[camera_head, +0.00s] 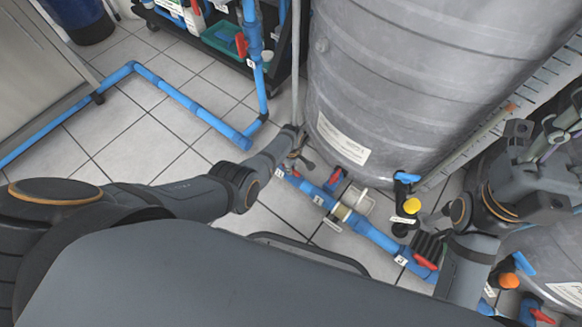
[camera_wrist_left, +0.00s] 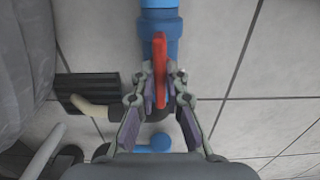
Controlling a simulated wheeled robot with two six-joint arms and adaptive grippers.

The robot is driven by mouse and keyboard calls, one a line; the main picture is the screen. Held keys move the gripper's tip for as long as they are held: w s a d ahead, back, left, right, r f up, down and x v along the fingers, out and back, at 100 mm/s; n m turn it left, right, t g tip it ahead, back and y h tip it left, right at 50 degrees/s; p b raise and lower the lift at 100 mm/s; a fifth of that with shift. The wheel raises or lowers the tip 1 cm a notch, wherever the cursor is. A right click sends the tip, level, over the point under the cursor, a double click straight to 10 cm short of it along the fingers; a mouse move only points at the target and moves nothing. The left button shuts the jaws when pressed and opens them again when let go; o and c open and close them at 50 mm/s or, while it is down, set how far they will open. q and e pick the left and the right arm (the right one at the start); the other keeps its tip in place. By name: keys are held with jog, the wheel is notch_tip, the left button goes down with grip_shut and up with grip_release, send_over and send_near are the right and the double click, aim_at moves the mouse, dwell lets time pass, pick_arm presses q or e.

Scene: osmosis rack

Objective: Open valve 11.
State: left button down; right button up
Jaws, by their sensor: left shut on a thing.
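In the left wrist view, a red valve handle (camera_wrist_left: 160,70) stands on a blue pipe (camera_wrist_left: 160,22). My left gripper (camera_wrist_left: 160,92) has its fingers on both sides of the lower part of this handle and is shut on it. The handle lies roughly along the pipe's line. In the head view, my left gripper (camera_head: 297,158) is at the blue floor pipe beside the grey tank; its fingers and the handle are mostly hidden there. The valve's number is not readable. My right gripper (camera_head: 562,128) is at the right edge, partly cut off, away from this valve.
A large grey tank (camera_head: 400,75) stands just behind the pipe. Other red handles (camera_head: 334,180) sit further along it. A blue pipe run (camera_head: 185,98) crosses the tiled floor at left, and a black cart (camera_head: 215,45) stands at the back.

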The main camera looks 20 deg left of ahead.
pick_arm(q)
jog(key=shift+a, duration=0.1)
dwell(0.3)
jog(key=c, duration=1.4)
grip_release()
jog(key=shift+r, duration=0.1)
notch_tip(320, 180, up, 12)
jog(key=shift+f, duration=0.1)
